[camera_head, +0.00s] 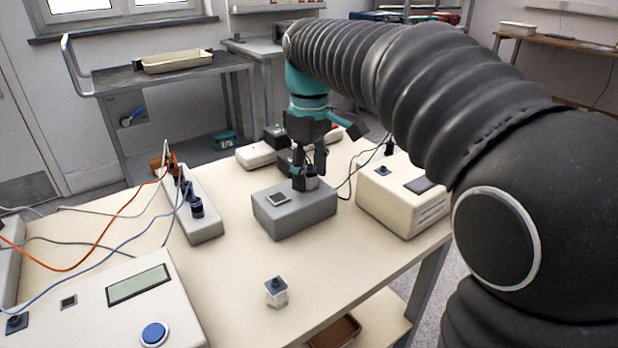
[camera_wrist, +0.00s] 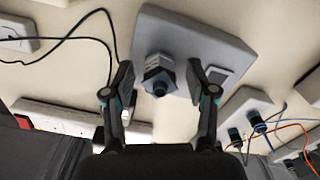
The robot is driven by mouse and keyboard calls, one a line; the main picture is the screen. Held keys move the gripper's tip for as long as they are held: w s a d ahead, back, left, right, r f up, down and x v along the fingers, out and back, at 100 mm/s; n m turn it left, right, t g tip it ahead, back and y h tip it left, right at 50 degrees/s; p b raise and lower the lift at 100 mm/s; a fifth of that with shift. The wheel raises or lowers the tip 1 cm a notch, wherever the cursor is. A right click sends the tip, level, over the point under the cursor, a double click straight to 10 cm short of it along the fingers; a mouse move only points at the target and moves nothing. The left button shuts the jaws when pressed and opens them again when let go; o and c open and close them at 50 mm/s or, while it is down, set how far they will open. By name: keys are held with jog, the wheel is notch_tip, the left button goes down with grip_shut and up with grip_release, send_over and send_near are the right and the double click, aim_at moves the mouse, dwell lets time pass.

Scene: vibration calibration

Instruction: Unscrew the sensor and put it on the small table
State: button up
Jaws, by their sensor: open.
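The sensor (camera_wrist: 158,74), a small metallic hexagonal piece with a dark blue tip, stands on a grey box (camera_wrist: 190,30). In the head view the grey box (camera_head: 295,218) is mid-bench, and the sensor (camera_head: 311,183) on it is partly hidden by my fingers. My gripper (camera_head: 310,173) is over that box; in the wrist view my gripper (camera_wrist: 159,77) has its fingers open on either side of the sensor, with a gap on both sides. I cannot tell which of the back tables is the small table.
A white box with a screen (camera_head: 400,195) stands to the right on the bench. A long strip with cables (camera_head: 200,225) is at left. A small cube-like piece (camera_head: 277,292) stands in front. A trolley (camera_head: 110,80) and a grey table (camera_head: 252,46) are behind.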

grip_shut()
jog(key=shift+n, duration=2)
jog(key=shift+n, duration=2)
jog(key=shift+f+n, duration=0.1)
jog(key=shift+n, duration=1.9)
